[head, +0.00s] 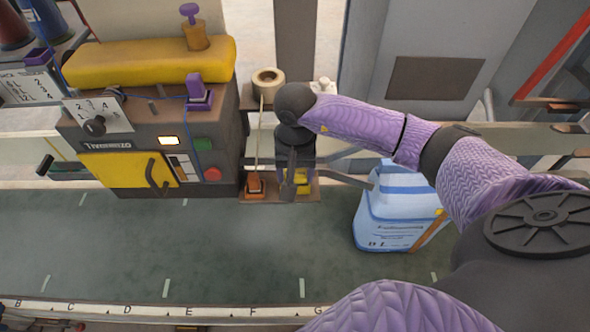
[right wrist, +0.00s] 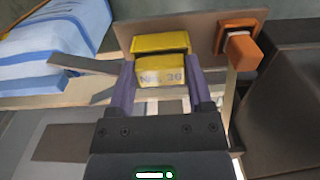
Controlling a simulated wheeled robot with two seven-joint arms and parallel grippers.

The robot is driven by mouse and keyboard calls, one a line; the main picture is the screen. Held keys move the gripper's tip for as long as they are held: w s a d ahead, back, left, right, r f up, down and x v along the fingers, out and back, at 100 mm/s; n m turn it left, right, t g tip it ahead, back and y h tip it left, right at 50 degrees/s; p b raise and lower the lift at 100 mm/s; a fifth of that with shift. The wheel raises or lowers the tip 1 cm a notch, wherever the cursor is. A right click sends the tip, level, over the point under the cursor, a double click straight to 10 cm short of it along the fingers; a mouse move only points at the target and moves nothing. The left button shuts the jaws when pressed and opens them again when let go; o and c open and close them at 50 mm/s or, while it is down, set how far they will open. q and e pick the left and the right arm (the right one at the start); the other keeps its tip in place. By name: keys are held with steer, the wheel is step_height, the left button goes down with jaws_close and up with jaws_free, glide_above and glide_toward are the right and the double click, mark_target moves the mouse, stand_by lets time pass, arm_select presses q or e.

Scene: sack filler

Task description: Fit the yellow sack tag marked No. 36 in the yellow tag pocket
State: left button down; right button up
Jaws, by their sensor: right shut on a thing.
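The yellow sack tag (right wrist: 161,74) is between the fingers of my right gripper (right wrist: 160,90) in the right wrist view, with its printed number facing the camera and blurred. My right gripper is shut on it. The yellow tag pocket (right wrist: 160,42) is just beyond the tag on a brown plate, with a dark gap line between them. I cannot tell whether they touch. In the head view my right gripper (head: 292,186) points down over the plate, and yellow (head: 303,181) shows beside its finger; the tag is mostly hidden there. My left gripper is in neither view.
An orange holder (right wrist: 238,45) sits beside the yellow pocket, with a pale strap to a roll (head: 268,80). The machine (head: 150,150) stands left of the plate. A blue and white sack (head: 395,215) stands to the right. The green belt (head: 230,245) in front is clear.

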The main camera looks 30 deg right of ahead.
steer(key=o, duration=1.2)
